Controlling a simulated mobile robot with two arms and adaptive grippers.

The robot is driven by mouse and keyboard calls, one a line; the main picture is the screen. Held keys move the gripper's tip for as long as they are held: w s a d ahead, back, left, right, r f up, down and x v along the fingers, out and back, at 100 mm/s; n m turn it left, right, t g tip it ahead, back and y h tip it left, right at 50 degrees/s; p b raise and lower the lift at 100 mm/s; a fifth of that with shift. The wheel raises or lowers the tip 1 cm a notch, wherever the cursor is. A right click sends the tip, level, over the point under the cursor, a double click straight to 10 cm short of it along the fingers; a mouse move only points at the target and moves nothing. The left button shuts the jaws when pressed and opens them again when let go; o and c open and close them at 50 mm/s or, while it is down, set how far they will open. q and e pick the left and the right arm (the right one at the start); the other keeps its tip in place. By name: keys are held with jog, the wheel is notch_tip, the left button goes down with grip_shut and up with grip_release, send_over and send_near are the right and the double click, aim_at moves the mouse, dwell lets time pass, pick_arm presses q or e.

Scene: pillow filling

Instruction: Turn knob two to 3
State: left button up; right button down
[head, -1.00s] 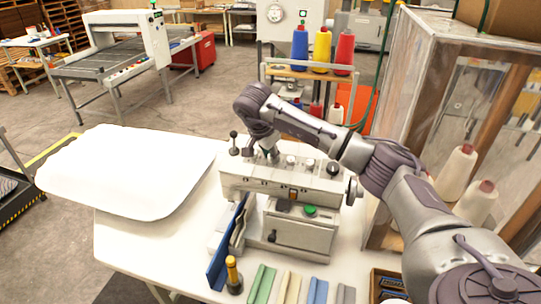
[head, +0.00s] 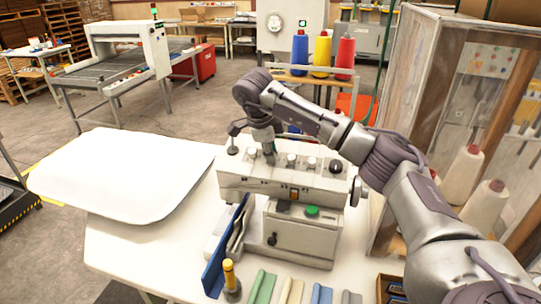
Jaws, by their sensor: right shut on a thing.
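The white machine (head: 312,186) stands on the white table, with a row of small knobs along its top. My right gripper (head: 269,156) points down onto this row near its left end. It is shut on a knob that looks like the second from the left; its fingers hide most of that knob. One pale knob (head: 251,153) shows to its left. Two more pale knobs, one at the middle (head: 291,159) and one farther right (head: 311,163), and a black knob (head: 336,167) show to its right. The knob markings are too small to read. My left gripper is not in view.
A white pillow (head: 125,175) lies on the table at left. A blue plate (head: 218,262) and a yellow-handled tool (head: 229,275) stand before the machine. Thread cones (head: 321,52) stand behind it. A clear-walled cabinet (head: 410,110) stands at right.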

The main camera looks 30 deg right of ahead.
jog(key=shift+m, duration=0.6)
jog(key=c, duration=1)
grip_release()
jog(key=v, duration=1.2)
